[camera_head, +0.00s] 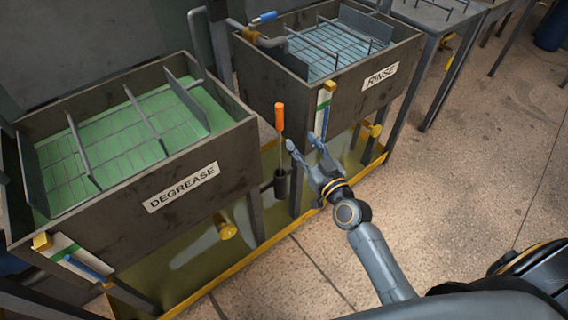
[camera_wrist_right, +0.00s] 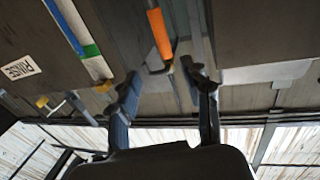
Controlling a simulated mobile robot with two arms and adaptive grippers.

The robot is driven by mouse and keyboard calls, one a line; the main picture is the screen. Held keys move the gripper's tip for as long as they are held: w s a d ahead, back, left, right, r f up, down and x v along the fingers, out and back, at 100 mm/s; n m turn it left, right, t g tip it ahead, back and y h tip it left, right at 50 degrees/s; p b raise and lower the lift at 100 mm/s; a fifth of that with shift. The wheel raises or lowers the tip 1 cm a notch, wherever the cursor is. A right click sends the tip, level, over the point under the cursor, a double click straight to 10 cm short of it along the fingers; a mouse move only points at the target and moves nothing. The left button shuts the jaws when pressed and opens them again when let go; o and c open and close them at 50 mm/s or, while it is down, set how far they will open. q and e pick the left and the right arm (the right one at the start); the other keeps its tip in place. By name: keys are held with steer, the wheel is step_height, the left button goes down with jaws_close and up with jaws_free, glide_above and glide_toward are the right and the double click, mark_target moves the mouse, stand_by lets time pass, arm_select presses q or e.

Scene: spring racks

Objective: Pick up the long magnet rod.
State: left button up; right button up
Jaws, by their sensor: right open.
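My right gripper (camera_head: 302,143) is open and empty, just to the right of the rod in the head view. In the right wrist view the orange handle (camera_wrist_right: 159,34) shows beyond and between the open fingertips (camera_wrist_right: 161,76), apart from them. My left gripper is not in view.
The DEGREASE tank (camera_head: 150,205) with green liquid stands left, the RINSE tank (camera_head: 345,92) right behind. A gauge strip (camera_head: 323,108) on the RINSE tank is close to my right fingers. A yellow-edged tray (camera_head: 225,275) lies below. Floor at right is clear.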

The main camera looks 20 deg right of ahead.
mark_target(281, 113)
steer(key=w, duration=0.4)
steer(key=w+a, duration=0.1)
steer(key=w, duration=0.4)
steer(key=w+a, duration=0.1)
steer(key=w, duration=0.3)
steer(key=shift+w+a+r, duration=0.1)
steer(key=shift+w+r, duration=0.15)
steer(key=shift+r, duration=0.1)
jaws_close()
steer(key=shift+r, duration=0.1)
